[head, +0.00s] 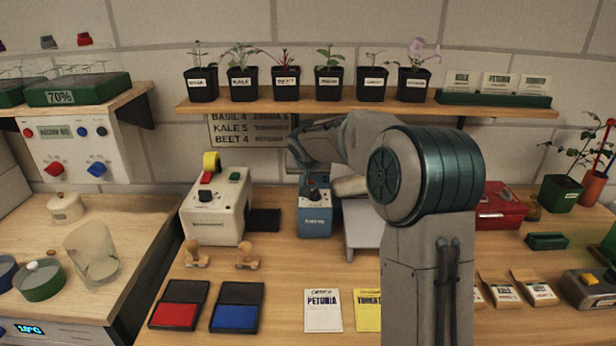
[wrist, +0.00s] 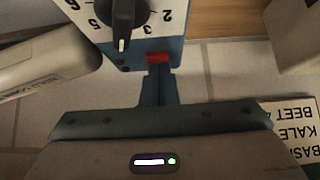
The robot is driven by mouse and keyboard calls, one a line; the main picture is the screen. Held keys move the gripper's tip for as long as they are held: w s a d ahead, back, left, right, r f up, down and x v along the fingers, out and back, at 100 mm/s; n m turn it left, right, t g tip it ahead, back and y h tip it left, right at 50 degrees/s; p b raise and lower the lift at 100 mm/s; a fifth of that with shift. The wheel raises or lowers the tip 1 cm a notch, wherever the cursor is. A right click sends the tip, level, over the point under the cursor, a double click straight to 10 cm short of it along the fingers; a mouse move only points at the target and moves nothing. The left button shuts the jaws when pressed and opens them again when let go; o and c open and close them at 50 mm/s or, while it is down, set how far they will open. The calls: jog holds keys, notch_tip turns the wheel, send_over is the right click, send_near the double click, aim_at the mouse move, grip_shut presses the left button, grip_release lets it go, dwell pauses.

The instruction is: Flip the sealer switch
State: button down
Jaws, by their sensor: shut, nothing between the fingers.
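The blue box with a black dial, seemingly the sealer (head: 315,212), stands on the bench against the back wall. In the wrist view its numbered face (wrist: 95,15) shows upside down, with the black dial pointer (wrist: 122,28) and a small red switch (wrist: 158,58) at its edge. My gripper (wrist: 157,72) is shut and empty, its fingertips right at the red switch. I cannot tell whether they touch it. In the head view my arm reaches over behind the box's top, and the fingertips and the switch cannot be made out.
A white machine with yellow tape (head: 215,210) stands left of the blue box. A grey stand (head: 362,235) is close on its right. The shelf (head: 370,108) with potted seedlings hangs above. Stamps, ink pads (head: 237,306) and seed packets lie in front.

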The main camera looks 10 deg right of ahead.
jog(key=shift+r, duration=0.15)
jog(key=shift+r+p, duration=0.45)
jog(key=shift+r, duration=0.25)
